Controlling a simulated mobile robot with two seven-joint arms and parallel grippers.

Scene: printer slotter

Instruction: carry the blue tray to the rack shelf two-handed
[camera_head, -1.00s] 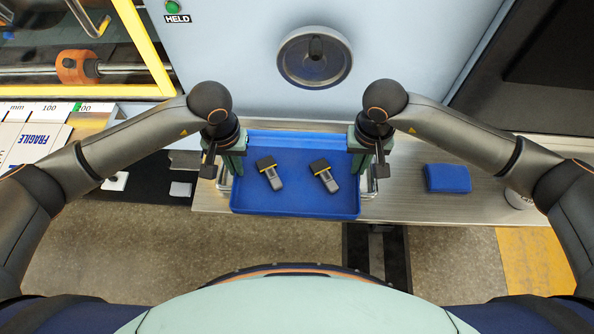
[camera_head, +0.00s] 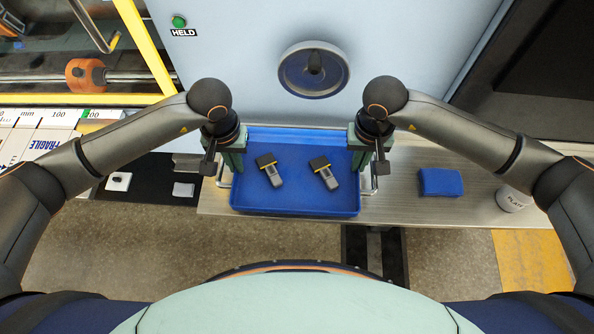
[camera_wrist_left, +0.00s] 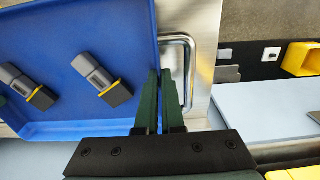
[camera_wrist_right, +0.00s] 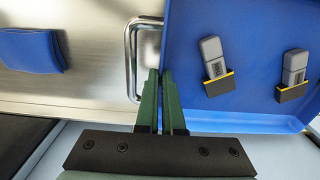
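The blue tray (camera_head: 300,205) is in front of me between my two grippers, with two grey-and-black, yellow-banded pieces (camera_head: 271,171) (camera_head: 325,173) lying in it. My left gripper (camera_head: 232,162) is at the tray's left metal handle (camera_wrist_left: 190,65), its fingers closed close together beside the tray wall. My right gripper (camera_head: 362,162) is at the right handle (camera_wrist_right: 131,50) in the same way. The fingers hide the exact contact on both sides. The tray looks level and over the metal bench; the gap beneath it is hard to judge. No rack shelf is identifiable.
A yellow-framed machine (camera_head: 150,45) is at the left. Floor is open in front.

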